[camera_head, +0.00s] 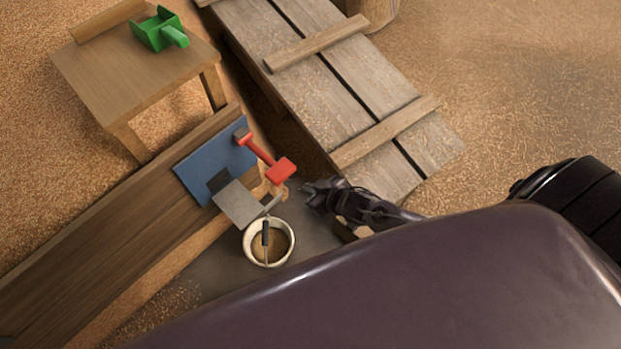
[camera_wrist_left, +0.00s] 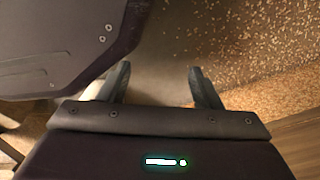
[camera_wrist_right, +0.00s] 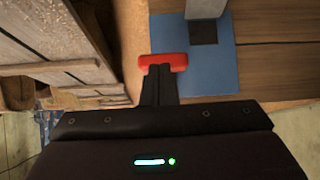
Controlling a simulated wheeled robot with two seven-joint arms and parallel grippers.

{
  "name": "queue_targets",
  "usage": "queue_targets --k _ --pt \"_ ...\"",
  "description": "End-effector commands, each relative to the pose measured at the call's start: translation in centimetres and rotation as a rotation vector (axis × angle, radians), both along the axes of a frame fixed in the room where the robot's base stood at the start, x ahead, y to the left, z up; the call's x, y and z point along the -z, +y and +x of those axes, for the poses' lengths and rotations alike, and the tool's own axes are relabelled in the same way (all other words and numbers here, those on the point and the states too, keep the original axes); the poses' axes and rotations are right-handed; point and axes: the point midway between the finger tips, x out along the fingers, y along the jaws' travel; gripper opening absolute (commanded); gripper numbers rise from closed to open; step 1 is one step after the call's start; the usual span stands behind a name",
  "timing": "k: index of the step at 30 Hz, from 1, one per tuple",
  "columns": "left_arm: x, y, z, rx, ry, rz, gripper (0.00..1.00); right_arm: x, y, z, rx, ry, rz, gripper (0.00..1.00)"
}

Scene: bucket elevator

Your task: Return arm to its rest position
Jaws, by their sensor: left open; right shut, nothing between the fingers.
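My right gripper (camera_head: 318,190) is in the middle of the head view, just right of a red tool (camera_head: 265,158). In the right wrist view its fingers (camera_wrist_right: 160,75) are shut with nothing between them, and the red piece (camera_wrist_right: 163,61) shows just beyond the tips. I cannot tell whether they touch. My left gripper (camera_wrist_left: 160,75) shows only in its own wrist view, with its two fingers wide apart and nothing between them. In the head view, a large dark part of my body hides the lower right.
A white bucket (camera_head: 269,243) stands below a grey plate-like tool (camera_head: 238,203). A blue panel (camera_head: 205,160) lies on the wooden beam (camera_head: 110,235). A wooden table (camera_head: 135,70) bears a green scoop (camera_head: 160,31). A plank platform (camera_head: 330,85) lies behind my right gripper. Grain-covered floor surrounds them.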

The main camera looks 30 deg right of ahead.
Motion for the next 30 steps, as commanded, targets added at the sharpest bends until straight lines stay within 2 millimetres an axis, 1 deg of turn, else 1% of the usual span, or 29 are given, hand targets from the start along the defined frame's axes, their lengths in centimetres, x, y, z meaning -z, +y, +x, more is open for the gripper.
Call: queue_targets --k 23,26,29,30 --pt "-0.1 0.0 0.1 0.000 -0.002 0.000 0.58 0.1 -0.1 0.0 0.002 0.001 -0.002 0.00" --pt "-0.5 0.1 -0.3 0.001 0.001 0.000 0.58 1.1 -1.1 -0.4 0.025 0.027 -0.025 0.00" --pt "-1.3 0.3 -1.5 0.002 0.009 0.002 0.58 3.9 -3.5 -2.1 0.070 0.098 -0.081 0.00" --pt "-1.7 0.4 -2.0 0.003 0.011 0.003 0.58 5.5 -4.6 -3.4 0.092 0.142 -0.110 0.00"
